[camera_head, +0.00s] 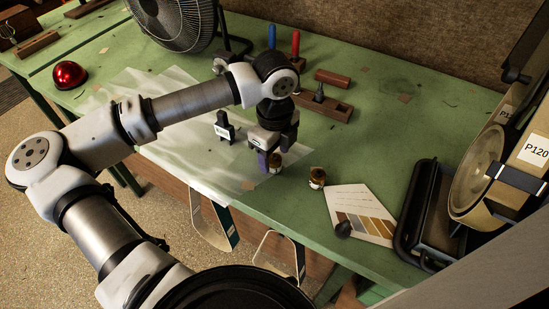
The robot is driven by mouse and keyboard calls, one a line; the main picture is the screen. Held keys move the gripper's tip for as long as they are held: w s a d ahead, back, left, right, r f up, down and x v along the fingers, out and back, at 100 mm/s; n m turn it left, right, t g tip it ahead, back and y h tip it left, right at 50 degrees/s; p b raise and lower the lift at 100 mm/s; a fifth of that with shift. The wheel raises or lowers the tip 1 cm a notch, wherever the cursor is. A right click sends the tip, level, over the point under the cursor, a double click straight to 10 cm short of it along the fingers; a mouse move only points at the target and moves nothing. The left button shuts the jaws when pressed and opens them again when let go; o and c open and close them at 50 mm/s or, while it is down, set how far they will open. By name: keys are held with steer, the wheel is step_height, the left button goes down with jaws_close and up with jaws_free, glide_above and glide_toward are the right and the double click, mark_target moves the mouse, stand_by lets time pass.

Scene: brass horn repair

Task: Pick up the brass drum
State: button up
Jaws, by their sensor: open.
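Two small brass-coloured, drum-like pieces show near the front edge of the green bench. One brass piece (275,162) stands right at my gripper, partly hidden by it. The other brass piece (317,178) stands upright to the right, clear of the gripper, with a dark top. I cannot tell from their looks which one is the brass drum. My gripper (274,157) points down over the bench with its fingers apart, close around or beside the first piece. Contact between the fingers and that piece cannot be made out.
A colour-strip card (358,214) and a black tray (428,219) lie to the right, beside a sanding machine marked P120 (534,150). A black clip-like item (224,127) stands left of the gripper. A fan (176,20), red dome (70,75) and wooden blocks (325,105) stand further back.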

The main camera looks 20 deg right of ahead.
mark_target(275, 156)
steer(key=shift+f, duration=1.25)
steer(key=c, duration=1.1)
steer(key=shift+r, duration=0.2)
step_height(275, 156, up, 20)
steer(key=b, duration=0.4)
steer(key=shift+f, duration=0.25)
